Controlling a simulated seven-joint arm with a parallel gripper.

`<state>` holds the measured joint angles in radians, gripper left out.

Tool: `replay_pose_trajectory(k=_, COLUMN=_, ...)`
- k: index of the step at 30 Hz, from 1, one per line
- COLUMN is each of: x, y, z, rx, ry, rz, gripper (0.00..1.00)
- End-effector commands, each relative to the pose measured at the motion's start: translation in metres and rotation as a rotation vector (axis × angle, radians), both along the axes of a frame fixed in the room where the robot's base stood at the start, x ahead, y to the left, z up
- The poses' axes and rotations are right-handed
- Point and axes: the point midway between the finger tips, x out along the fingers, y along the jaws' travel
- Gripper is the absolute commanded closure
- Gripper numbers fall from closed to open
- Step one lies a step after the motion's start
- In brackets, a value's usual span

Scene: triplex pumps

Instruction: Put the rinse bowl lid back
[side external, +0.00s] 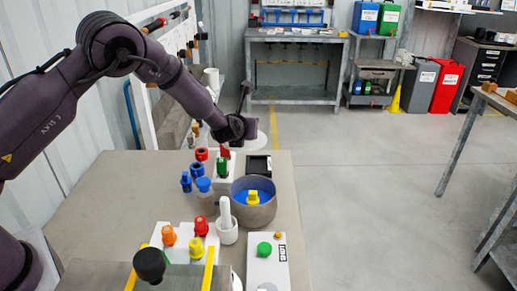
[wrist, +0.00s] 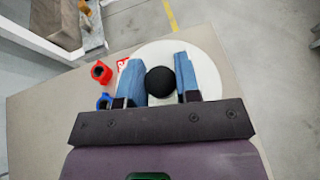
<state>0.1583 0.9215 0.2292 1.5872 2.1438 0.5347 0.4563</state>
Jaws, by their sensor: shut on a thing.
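The lid (wrist: 217,75) is a white disc with a black ball knob (wrist: 160,81). My gripper (wrist: 160,78) is shut on the knob, with a blue-grey finger on each side. In the side external view my gripper (side external: 238,128) is at the far end of the table, and part of the lid (side external: 264,142) shows beyond it. I cannot tell whether the lid touches the table. The rinse bowl (side external: 240,212) is round and grey-brown, stands nearer the camera and is uncovered. Blue contents and a yellow part (side external: 253,197) show inside it.
A black tray (side external: 258,165) lies behind the bowl. Red and blue rings (wrist: 102,72) lie left of the lid.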

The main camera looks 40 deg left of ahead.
Motion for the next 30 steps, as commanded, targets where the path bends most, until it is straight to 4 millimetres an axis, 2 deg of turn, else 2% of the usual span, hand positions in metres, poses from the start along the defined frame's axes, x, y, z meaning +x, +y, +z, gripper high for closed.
replay_pose_trajectory(k=1, x=0.011, y=0.003, z=-0.006, rx=0.001, ry=0.0, rz=0.002, gripper=0.99)
replay_pose_trajectory(k=6, x=0.038, y=0.007, z=-0.035, rx=0.0, ry=0.003, rz=0.001, gripper=0.99)
replay_pose_trajectory(k=12, x=0.059, y=0.01, z=-0.057, rx=0.001, ry=-0.001, rz=0.002, gripper=0.99)
replay_pose_trajectory(k=19, x=0.067, y=0.011, z=-0.069, rx=-0.001, ry=0.0, rz=0.003, gripper=0.99)
replay_pose_trajectory(k=24, x=0.067, y=0.011, z=-0.093, rx=0.001, ry=0.002, rz=0.001, gripper=0.99)
replay_pose_trajectory(k=30, x=0.067, y=0.011, z=-0.098, rx=0.0, ry=-0.001, rz=0.001, gripper=0.99)
